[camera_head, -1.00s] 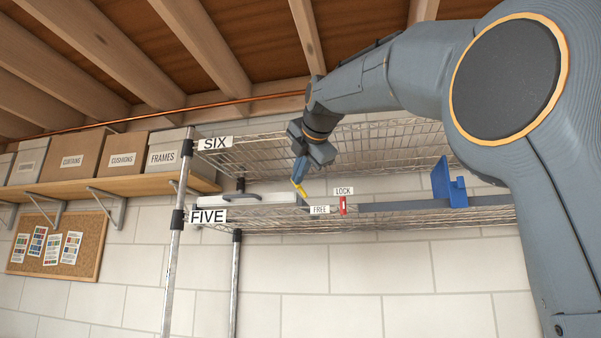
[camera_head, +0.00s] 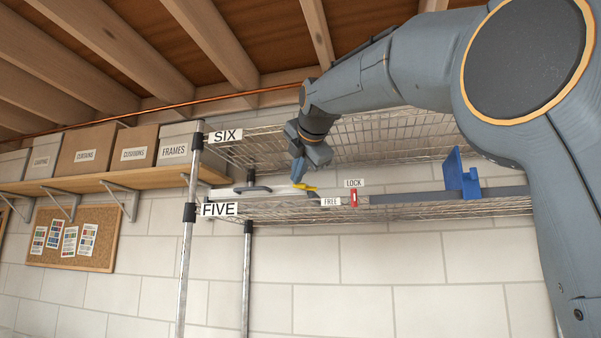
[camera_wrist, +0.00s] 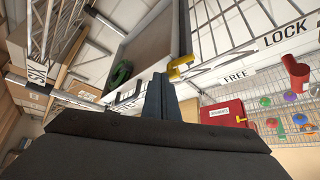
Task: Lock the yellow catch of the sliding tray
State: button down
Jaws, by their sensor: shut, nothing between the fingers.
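The yellow catch (camera_head: 306,187) is at the front of the sliding tray on shelf five, near the FREE label (camera_head: 330,201). It also shows in the wrist view (camera_wrist: 181,68), above my fingertips. The pale tray (camera_head: 275,193) lies at the left of the shelf. The LOCK label (camera_head: 354,183) and a red marker (camera_head: 354,199) are to the right of the catch. My gripper (camera_head: 297,181) is shut and empty, its blue fingers pointing down just at the catch. In the wrist view my fingertips (camera_wrist: 160,82) are close below it; I cannot tell whether they touch.
A blue upright bracket (camera_head: 459,175) stands on the rail to the right. A metal post (camera_head: 188,240) stands at left.

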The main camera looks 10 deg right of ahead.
jog(key=shift+d, duration=0.15)
jog(key=shift+s+d+r, duration=0.1)
jog(key=shift+s+d, duration=0.25)
jog(key=shift+d, duration=0.25)
jog(key=s+a+r, duration=0.4)
jog(key=s+r, duration=0.3)
jog(key=s, duration=0.4)
jog(key=shift+r+b, duration=0.3)
jog(key=shift+b, duration=0.15)
jog(key=shift+a, duration=0.1)
